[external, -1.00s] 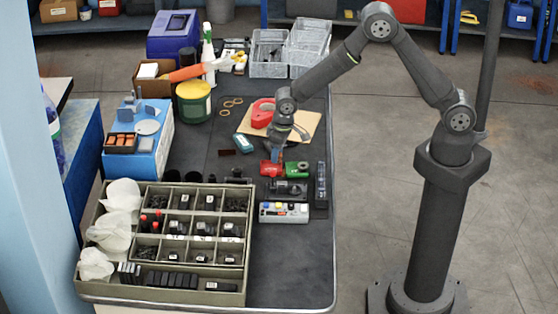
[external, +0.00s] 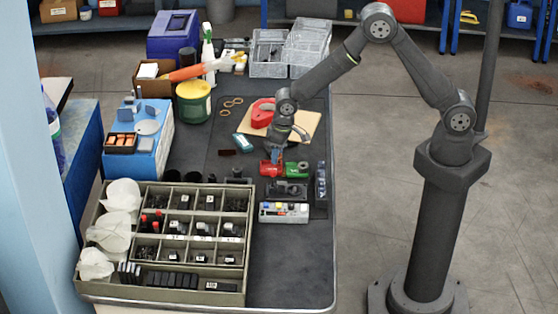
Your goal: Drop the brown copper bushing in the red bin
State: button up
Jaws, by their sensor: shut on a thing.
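The small red bin (external: 268,170) stands on the dark bench mat, left of a green bin (external: 297,170). My gripper (external: 277,158) points down right at the red bin, over its right part near the green bin. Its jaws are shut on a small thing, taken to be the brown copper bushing. The bushing itself is too small and too hidden by the fingers to make out. I cannot tell whether the fingertips are above the red bin's rim or inside it.
A white box with coloured parts (external: 284,218) and dark fixtures stand in front of the bins. A wooden board (external: 308,124) with a red tape roll (external: 262,113) lies behind. A large divided tray (external: 160,283) fills the front left. Bare mat lies at the front right.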

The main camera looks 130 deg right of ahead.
jog(key=shift+f, duration=0.75)
jog(key=o, duration=1.1)
jog(key=r, duration=0.5)
jog(key=a+r, duration=0.1)
jog(key=r, duration=0.5)
jog(key=s+a+r, duration=0.1)
jog(key=r, duration=0.5)
jog(key=shift+s+a+r, duration=0.1)
jog(key=shift+a+r, duration=0.05)
jog(key=shift+r, duration=2.5)
